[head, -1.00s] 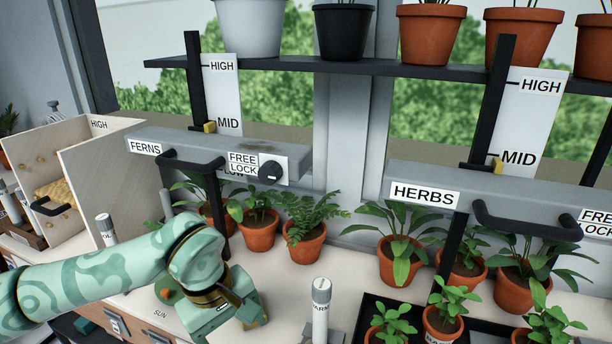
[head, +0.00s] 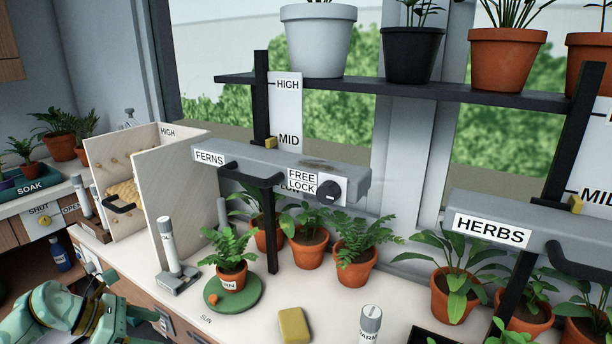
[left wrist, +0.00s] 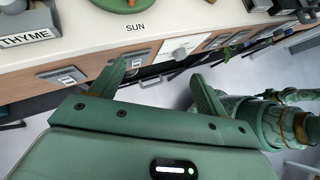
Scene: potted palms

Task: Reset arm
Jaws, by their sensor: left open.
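My left gripper (left wrist: 158,78) is open and empty in the left wrist view, its two green fingers spread apart in front of the drawer fronts below the worktop edge. In the head view, my left arm and gripper are low at the bottom left corner, in front of the worktop and partly cut off by the frame. My right gripper is in neither view. A patterned green arm link of mine shows at the right of the left wrist view.
The worktop (head: 240,325) holds a potted fern (head: 231,262) on a green disc (head: 250,296), a yellow block (head: 294,326) and labelled posts. The FERNS bar (head: 270,165) and HERBS bar (head: 500,235) overhang potted plants. A wooden box (head: 180,210) stands left.

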